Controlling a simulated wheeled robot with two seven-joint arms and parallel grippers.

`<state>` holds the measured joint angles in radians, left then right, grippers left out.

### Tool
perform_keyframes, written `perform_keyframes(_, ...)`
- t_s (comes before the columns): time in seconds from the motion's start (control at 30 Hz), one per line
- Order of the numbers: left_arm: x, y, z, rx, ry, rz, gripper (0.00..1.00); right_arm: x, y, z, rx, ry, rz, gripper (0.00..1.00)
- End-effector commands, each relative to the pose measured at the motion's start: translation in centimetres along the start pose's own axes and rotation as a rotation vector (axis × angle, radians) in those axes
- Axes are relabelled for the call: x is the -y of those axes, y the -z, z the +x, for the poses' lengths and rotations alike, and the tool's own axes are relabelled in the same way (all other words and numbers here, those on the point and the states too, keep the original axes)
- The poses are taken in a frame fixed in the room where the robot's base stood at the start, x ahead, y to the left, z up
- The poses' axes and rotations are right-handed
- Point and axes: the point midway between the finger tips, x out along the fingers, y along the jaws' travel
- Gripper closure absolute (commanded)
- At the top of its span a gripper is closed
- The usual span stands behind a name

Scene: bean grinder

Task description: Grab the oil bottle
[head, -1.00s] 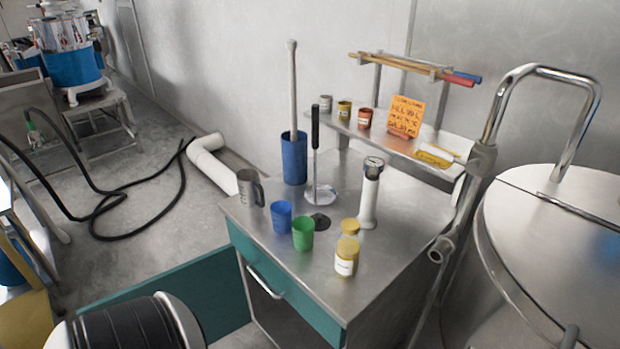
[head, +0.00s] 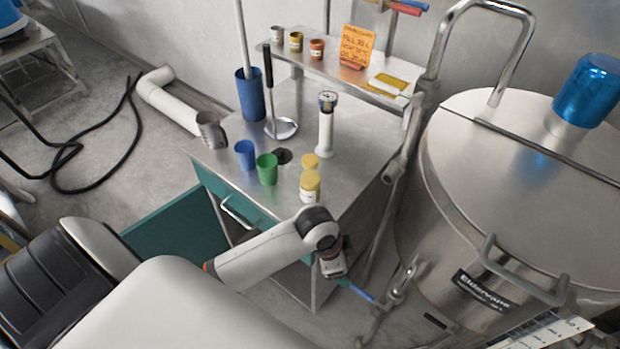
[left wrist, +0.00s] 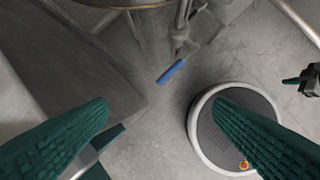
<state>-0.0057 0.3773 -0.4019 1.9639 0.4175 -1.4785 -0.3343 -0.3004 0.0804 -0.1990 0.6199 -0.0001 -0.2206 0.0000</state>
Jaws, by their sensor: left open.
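No thing in view is plainly marked as an oil bottle. The closest in form are a small jar with a yellow top and white label (head: 310,187) near the front right of the steel table, and a yellow-topped item (head: 310,161) just behind it. My left gripper (head: 338,272) is in front of the table's right front corner, below the tabletop and apart from the jars. In the left wrist view its green fingers (left wrist: 160,105) are spread with nothing between them. What seems to be my right gripper (left wrist: 308,80) shows small at the right edge there; its jaw state is unclear.
The steel table (head: 215,165) also holds a blue cup (head: 246,155), a green cup (head: 267,169), a metal jug (head: 211,130) and a white gauge column (head: 326,125). A large steel drum (head: 450,220) stands at right. A blue-handled valve (head: 362,293) is close to the gripper.

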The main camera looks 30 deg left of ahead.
Motion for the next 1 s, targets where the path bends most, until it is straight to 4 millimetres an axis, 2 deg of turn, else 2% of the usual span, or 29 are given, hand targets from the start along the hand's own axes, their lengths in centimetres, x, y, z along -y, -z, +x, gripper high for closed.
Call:
perform_keyframes(0.03,-0.8,-0.7,-0.8,-0.008,0.001,0.052,0.24,0.1,-0.1,-0.2,0.001,0.001,0.000,1.00)
perform_keyframes(0.27,-4.4,-2.7,-2.8,-0.056,0.029,0.265,0.24,0.1,-0.1,-0.4,0.002,0.002,0.000,1.00)
perform_keyframes(0.43,-8.8,-3.7,-5.8,-0.124,0.048,0.433,0.24,0.1,-0.2,-0.6,0.003,0.002,0.000,1.00)
perform_keyframes(0.57,-13.8,-3.9,-10.2,-0.200,0.069,0.563,0.24,0.1,-0.2,-0.9,0.003,0.001,0.000,1.00)
perform_keyframes(0.6,-15.4,-3.8,-11.8,-0.224,0.079,0.594,0.24,0.1,-0.2,-0.9,0.003,0.001,0.000,1.00)
perform_keyframes(0.7,-18.5,-3.3,-15.5,-0.264,0.105,0.649,0.24,0.1,-0.2,-1.1,0.002,0.001,0.000,1.00)
perform_keyframes(0.8,-20.5,-2.8,-18.5,-0.283,0.127,0.678,0.24,0.1,-0.2,-1.1,0.003,0.001,-0.001,1.00)
perform_keyframes(0.9,-21.6,-2.5,-20.2,-0.289,0.145,0.693,0.24,0.1,-0.2,-1.2,0.002,0.001,-0.001,1.00)
perform_keyframes(1.0,-21.9,-2.1,-20.3,-0.291,0.154,0.699,0.24,0.1,-0.2,-1.4,0.002,0.001,-0.001,1.00)
